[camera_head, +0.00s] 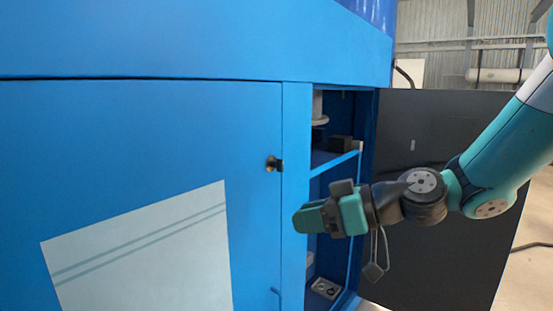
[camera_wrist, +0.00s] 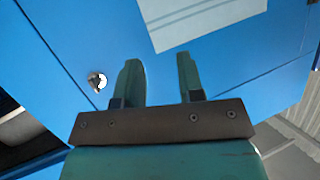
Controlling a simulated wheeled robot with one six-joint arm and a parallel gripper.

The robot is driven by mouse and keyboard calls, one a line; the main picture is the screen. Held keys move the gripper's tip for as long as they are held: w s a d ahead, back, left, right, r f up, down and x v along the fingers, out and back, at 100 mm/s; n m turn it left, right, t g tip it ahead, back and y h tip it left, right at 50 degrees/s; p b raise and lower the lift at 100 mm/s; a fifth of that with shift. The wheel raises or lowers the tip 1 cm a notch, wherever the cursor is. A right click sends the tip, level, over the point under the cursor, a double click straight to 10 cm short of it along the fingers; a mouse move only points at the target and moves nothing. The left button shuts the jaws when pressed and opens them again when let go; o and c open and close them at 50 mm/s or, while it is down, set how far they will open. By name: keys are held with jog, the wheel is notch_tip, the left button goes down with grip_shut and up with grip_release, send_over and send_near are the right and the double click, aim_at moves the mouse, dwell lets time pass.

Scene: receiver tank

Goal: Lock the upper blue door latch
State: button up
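The upper latch (camera_head: 274,164) is a small dark knob near the right edge of the closed blue door (camera_head: 150,140). In the wrist view the latch (camera_wrist: 97,81) shows with a bright metal part, left of my fingers. My gripper (camera_head: 302,217) is below and to the right of the latch in the head view, in front of the cabinet. In the wrist view my gripper (camera_wrist: 158,62) has its two fingers apart, with nothing between them but blue panel behind. It does not touch the latch.
A second, lower latch (camera_head: 277,291) sits near the bottom of the head view. Right of the door is an open bay with a shelf (camera_head: 335,162). A dark panel (camera_head: 440,125) stands at the right, behind my arm. A pale label (camera_head: 145,250) is on the door.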

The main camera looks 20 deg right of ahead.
aim_at(283, 165)
jog(key=w+d+r+m+t+h, duration=0.15)
jog(key=w+d+r+t, duration=0.25)
jog(key=w+d+t, duration=0.5)
jog(key=w+a+p, duration=0.2)
jog(key=w+p, duration=0.1)
jog(key=w+a+g+p, duration=0.1)
jog(key=w+a+p, duration=0.2)
jog(key=w+a+g+p, duration=0.1)
jog(key=w+a+p, duration=0.2)
jog(key=w, duration=0.1)
jog(key=shift+f+m, duration=0.1)
jog(key=shift+m, duration=0.25)
jog(key=shift+w+a+f, duration=0.15)
jog(key=shift+w+a, duration=0.1)
jog(key=shift+w, duration=0.2)
grip_shut()
